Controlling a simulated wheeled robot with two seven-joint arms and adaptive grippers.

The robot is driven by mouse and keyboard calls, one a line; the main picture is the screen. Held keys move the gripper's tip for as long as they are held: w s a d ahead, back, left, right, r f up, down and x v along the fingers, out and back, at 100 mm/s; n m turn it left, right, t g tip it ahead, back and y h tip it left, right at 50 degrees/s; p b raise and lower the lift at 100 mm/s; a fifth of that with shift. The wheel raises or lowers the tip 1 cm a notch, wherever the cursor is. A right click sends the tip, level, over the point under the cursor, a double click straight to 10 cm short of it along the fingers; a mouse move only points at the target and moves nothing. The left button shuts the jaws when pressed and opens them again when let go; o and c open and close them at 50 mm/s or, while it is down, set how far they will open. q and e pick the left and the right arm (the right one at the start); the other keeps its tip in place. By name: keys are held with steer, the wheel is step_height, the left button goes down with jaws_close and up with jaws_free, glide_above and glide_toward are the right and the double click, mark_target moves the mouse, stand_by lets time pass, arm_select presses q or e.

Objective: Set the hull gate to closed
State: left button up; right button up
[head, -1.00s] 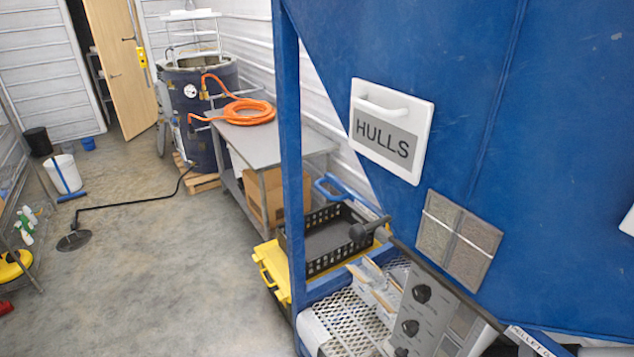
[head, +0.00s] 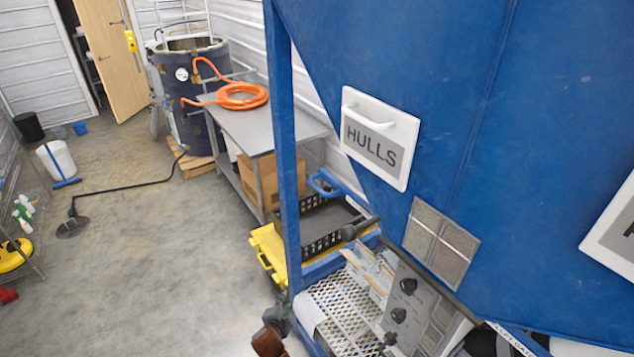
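The hull gate is a white square plate with a handle bar along its top and a grey label reading HULLS (head: 380,138). It sits tilted on the sloping face of the blue hopper (head: 430,60). I cannot tell from this view whether it is open or closed.
A second white plate (head: 618,235) is cut off at the right. Below the gate are a grey window panel (head: 440,245), a control box with black knobs (head: 418,312) and a mesh shelf (head: 345,308). A blue post (head: 284,150) stands left of the gate. The floor (head: 150,270) at left is mostly clear.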

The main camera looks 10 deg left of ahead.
arm_select(q)
steer(key=w+d+r+m+t+p, duration=0.1)
steer(key=w+d+r+t, duration=0.15)
steer(key=r, duration=1.05)
steer(key=w+d+r+m+t+p, duration=0.1)
steer(key=w+d+r+t, duration=0.15)
steer(key=r, duration=1.05)
steer(key=m+t+p, duration=0.2)
steer(key=t, duration=0.1)
glide_toward(317, 185)
steer(key=w, duration=0.4)
steer(key=w+p, duration=0.1)
steer(key=w, duration=0.4)
steer(key=shift+w+a+r+p, duration=0.25)
steer(key=shift+w+r+p, duration=0.05)
steer(key=shift+c, duration=0.3)
jaws_close()
steer(key=shift+f, duration=0.1)
